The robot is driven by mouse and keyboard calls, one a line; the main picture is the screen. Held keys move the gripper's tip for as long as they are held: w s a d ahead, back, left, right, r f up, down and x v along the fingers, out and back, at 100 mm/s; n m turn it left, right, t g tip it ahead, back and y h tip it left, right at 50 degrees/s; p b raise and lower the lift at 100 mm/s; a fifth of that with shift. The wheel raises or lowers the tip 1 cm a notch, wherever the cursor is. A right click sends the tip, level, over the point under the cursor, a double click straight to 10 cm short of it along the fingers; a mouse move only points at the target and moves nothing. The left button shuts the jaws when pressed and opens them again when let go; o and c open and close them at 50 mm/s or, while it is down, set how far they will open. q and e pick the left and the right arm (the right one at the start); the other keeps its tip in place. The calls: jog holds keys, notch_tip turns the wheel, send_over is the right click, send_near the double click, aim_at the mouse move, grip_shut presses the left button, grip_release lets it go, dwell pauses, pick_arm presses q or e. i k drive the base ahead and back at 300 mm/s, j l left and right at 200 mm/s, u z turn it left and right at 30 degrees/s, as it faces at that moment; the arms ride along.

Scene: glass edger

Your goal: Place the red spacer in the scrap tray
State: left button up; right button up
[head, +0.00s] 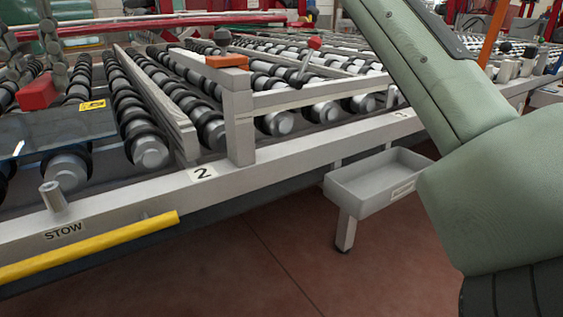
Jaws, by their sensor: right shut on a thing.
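The scrap tray is most likely the shallow grey tray (347,195) beside the front rail of the roller table, right of centre; its visible inside looks empty and its label is too small to read. A red block (38,92) sits among the rollers at the left, above the glass sheet. I cannot tell whether it is the red spacer. My right arm's green links fill the right side and run out of the top edge, so its gripper and anything in it are out of view. My left gripper is not in view.
The roller table's front rail (270,148) crosses the view, with a post topped by an orange block (226,62). A lever with a red knob (314,43) stands behind. A glass sheet (55,130) lies at left, above a yellow bar (90,247). The foreground floor is clear.

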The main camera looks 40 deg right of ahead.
aim_at(388, 182)
jog(key=k+l, duration=0.15)
jog(key=l, duration=0.2)
jog(key=k+l+z, duration=0.1)
jog(key=l, duration=0.25)
jog(key=k+l, duration=0.15)
jog(key=l, duration=0.25)
jog(key=k+l, duration=0.15)
jog(key=l, duration=0.2)
jog(key=k+l+z, duration=0.1)
jog(key=l, duration=0.25)
